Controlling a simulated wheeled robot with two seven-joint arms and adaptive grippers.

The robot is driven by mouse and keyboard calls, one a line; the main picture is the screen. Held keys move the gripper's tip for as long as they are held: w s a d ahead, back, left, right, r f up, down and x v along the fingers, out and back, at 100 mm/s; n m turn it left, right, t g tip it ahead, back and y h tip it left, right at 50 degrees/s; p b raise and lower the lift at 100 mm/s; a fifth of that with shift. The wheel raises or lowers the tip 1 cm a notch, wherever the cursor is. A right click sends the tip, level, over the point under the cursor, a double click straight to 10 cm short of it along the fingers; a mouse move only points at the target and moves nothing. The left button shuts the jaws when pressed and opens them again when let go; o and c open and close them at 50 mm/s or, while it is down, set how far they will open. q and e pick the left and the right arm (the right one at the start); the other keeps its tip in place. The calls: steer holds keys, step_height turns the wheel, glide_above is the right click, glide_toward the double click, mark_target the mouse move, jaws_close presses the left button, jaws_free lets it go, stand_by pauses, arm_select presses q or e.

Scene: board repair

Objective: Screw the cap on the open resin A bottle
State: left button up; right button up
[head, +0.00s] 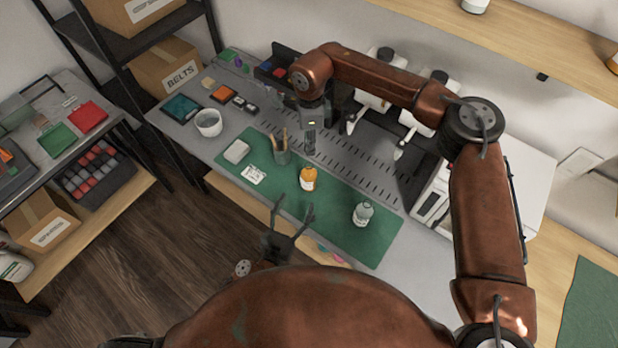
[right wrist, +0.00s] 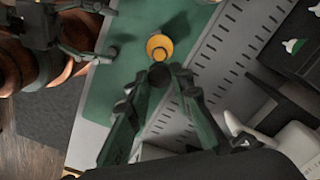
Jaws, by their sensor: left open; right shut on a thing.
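An orange bottle (head: 308,179) stands upright on the green mat (head: 340,229); it also shows from above in the right wrist view (right wrist: 159,46), with a pale round opening on top. My right gripper (head: 310,150) is above and behind this bottle, pointing down. It is shut on a small dark cap (right wrist: 160,73), seen between its fingertips in the right wrist view. The cap is apart from the bottle in that picture. My left gripper (head: 293,209) is open and empty, near the mat's front edge, in front of the orange bottle. A grey translucent bottle (head: 362,214) stands to the right.
A white bowl (head: 208,123) stands farther left. A slotted grey panel (head: 350,165) is behind the mat. The mat between the two bottles is clear.

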mark_target(306, 182)
arm_select(q)
steer(key=x, duration=1.2)
jaws_close()
stand_by(0.8)
